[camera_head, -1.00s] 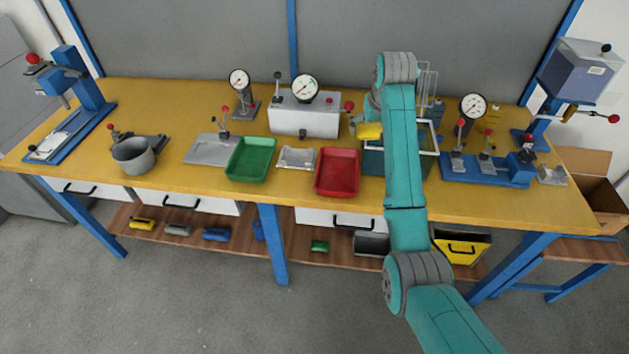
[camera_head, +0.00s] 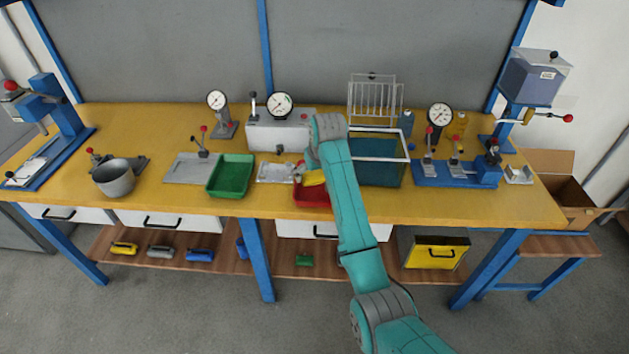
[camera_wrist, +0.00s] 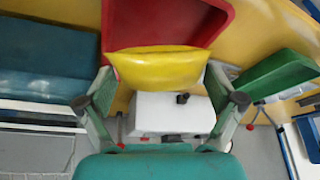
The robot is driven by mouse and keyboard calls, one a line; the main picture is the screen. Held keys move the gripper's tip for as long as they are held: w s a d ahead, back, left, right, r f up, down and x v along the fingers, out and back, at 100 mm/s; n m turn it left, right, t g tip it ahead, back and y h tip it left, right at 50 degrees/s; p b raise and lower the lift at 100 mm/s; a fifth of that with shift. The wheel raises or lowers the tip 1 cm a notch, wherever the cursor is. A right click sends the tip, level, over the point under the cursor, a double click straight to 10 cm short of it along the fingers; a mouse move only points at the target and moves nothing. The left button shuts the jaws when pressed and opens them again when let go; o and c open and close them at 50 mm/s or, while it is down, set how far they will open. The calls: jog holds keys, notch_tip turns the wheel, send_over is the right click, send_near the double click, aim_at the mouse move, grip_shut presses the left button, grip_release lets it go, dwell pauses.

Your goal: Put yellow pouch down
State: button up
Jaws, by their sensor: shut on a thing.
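The yellow pouch (camera_wrist: 158,67) is held between the two fingers of my gripper (camera_wrist: 160,100) in the wrist view. In the head view the pouch (camera_head: 314,178) shows just left of my arm, in front of the red tray. My gripper is shut on the pouch; in the head view my arm hides most of it. The red tray (camera_head: 312,197) stands on the yellow bench, partly hidden by my arm and the pouch. In the wrist view the red tray (camera_wrist: 215,22) shows behind the pouch. I cannot tell whether the pouch touches the tray.
The green tray (camera_head: 231,176) stands to the left, with a small metal fixture (camera_head: 274,172) between the trays. A glass tank (camera_head: 378,172) with water stands right of my arm. A white box with a gauge (camera_head: 270,135) stands behind. The bench's front edge (camera_head: 200,212) is clear.

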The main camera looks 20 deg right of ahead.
aim_at(315, 181)
jog(key=shift+f, duration=1.5)
jog(key=shift+f, duration=0.6)
jog(key=o, duration=0.7)
jog(key=shift+r, duration=0.3)
jog(key=v, duration=1.2)
jog(key=shift+r, duration=0.4)
